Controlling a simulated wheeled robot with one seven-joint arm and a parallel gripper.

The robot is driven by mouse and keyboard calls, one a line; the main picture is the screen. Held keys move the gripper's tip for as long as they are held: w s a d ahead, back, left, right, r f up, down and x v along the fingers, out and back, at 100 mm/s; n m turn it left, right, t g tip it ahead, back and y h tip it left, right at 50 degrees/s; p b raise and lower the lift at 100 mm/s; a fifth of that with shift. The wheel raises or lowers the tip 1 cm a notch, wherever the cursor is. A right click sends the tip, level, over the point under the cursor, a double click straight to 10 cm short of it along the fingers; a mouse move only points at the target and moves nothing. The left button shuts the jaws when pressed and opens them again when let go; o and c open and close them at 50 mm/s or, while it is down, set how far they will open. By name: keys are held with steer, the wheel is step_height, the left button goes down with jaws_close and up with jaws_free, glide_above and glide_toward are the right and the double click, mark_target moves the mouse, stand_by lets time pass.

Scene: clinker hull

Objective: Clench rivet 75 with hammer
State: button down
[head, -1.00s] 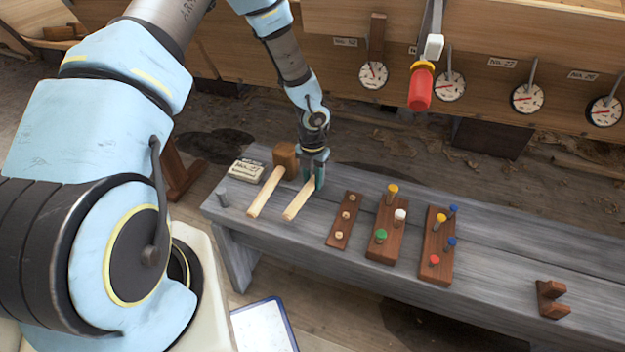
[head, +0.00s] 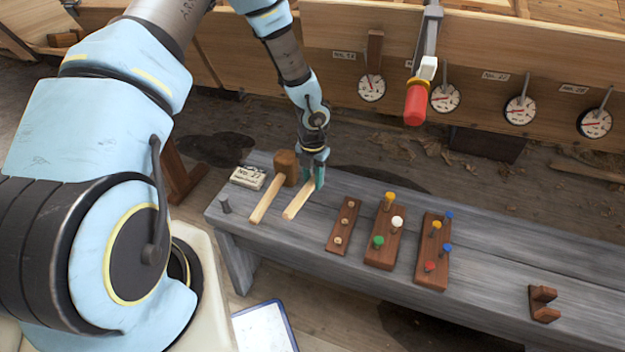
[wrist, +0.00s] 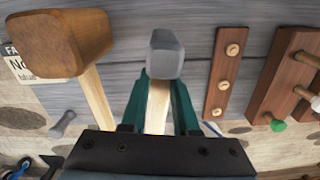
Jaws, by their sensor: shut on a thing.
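My gripper (head: 313,180) is low over the grey bench and shut on the hammer (head: 298,204) with a pale wooden handle. In the wrist view my gripper's green fingers (wrist: 160,98) sit on both sides of the handle, just below the hammer's grey metal head (wrist: 166,56). In the head view the metal head is hidden behind my gripper. On the hull, several round dials (head: 445,98) hang below small number labels (head: 496,77). I cannot make out a rivet marked 75.
A wooden mallet (head: 286,168) lies just left of the hammer. A labelled box (head: 248,177), a strip with round pieces (head: 342,227) and peg blocks (head: 385,238) (head: 433,250) stand on the bench (head: 490,290). A red-handled tool (head: 416,103) projects from the hull.

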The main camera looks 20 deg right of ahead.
step_height(320, 180, up, 6)
steer(key=p, duration=0.4)
steer(key=shift+f+p, duration=0.1)
steer(key=shift+p, duration=0.3)
steer(key=shift+f, duration=0.1)
steer(key=c, duration=1.3)
jaws_free()
jaws_close()
